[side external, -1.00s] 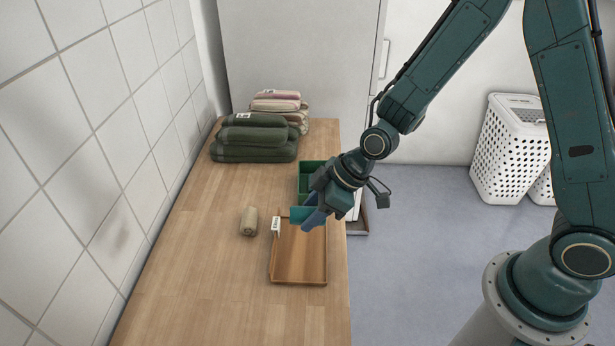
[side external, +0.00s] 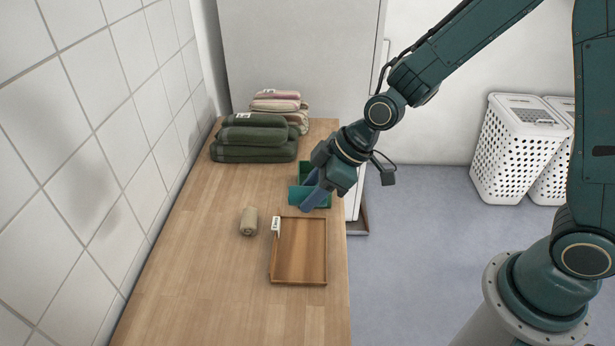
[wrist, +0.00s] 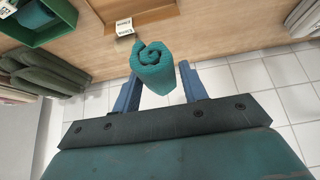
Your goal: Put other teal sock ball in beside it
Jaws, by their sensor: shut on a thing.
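My gripper (side external: 307,195) is shut on a rolled teal sock ball (wrist: 155,70). In the wrist view its spiral end sits between the blue fingers; in the side view the sock ball (side external: 298,195) hangs at the fingertips. It is above the counter, by the near part of a green box (side external: 304,169). The gripper hides part of this box. In the wrist view the box (wrist: 58,32) is at the upper left, cut by the frame, with something teal (wrist: 33,14) partly visible inside. I cannot make out its full shape.
A wooden tray (side external: 300,280) with a white label lies in front of the box, looking empty. A beige roll (side external: 249,221) lies left of it. Folded green towels (side external: 253,150) and pinkish ones (side external: 275,104) are stacked at the back. The counter's left front is clear.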

